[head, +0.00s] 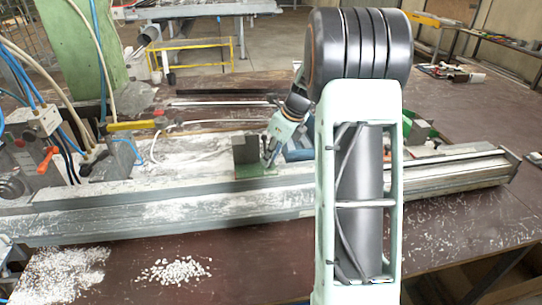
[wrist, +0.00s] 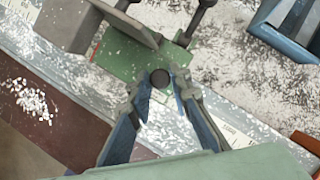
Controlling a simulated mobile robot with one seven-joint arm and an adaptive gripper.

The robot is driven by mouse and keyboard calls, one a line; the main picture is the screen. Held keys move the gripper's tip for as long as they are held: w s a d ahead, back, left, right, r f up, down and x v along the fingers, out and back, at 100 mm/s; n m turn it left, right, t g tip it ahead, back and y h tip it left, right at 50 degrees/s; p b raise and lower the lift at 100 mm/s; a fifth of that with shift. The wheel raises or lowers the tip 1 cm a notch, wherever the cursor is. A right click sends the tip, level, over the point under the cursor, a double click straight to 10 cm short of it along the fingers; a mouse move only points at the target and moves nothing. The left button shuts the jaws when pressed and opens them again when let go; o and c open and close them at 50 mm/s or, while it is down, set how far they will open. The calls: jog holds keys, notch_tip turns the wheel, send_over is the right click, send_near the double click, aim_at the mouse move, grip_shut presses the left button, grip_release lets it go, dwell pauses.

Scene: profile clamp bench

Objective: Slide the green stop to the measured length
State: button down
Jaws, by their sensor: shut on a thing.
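The green stop (head: 257,171) sits on the long metal rail (head: 150,214), left of my arm in the head view. It carries an upright dark grey plate (head: 245,149). In the wrist view the stop's green base (wrist: 122,57) shows with a round black knob (wrist: 160,78) at its near edge. My gripper (wrist: 163,88) is shut on the knob, with one finger on each side of it; it also shows in the head view (head: 268,160). A pale scale strip (wrist: 236,136) runs along the rail; its figures are too small to read.
White chips (head: 174,271) lie on the brown bench in front of the rail. A blue-grey part (wrist: 290,25) stands at the upper right of the wrist view. An orange-red lever (head: 47,160) and hoses are at the far left. My arm hides part of the rail.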

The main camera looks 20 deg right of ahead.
jog(key=shift+a, duration=0.15)
jog(key=w+a+p, duration=0.1)
jog(key=a+p, duration=0.1)
jog(key=a, duration=0.4)
jog(key=w+a+p, duration=0.1)
jog(key=a+p, duration=0.1)
jog(key=a, duration=0.5)
jog(key=w+a+p, duration=0.2)
jog(key=a+p, duration=0.1)
jog(key=a, duration=0.3)
jog(key=shift+a, duration=0.2)
jog(key=c, duration=1.8)
grip_release()
jog(key=shift+d, duration=0.1)
jog(key=v, duration=1.2)
jog(key=shift+s, duration=0.15)
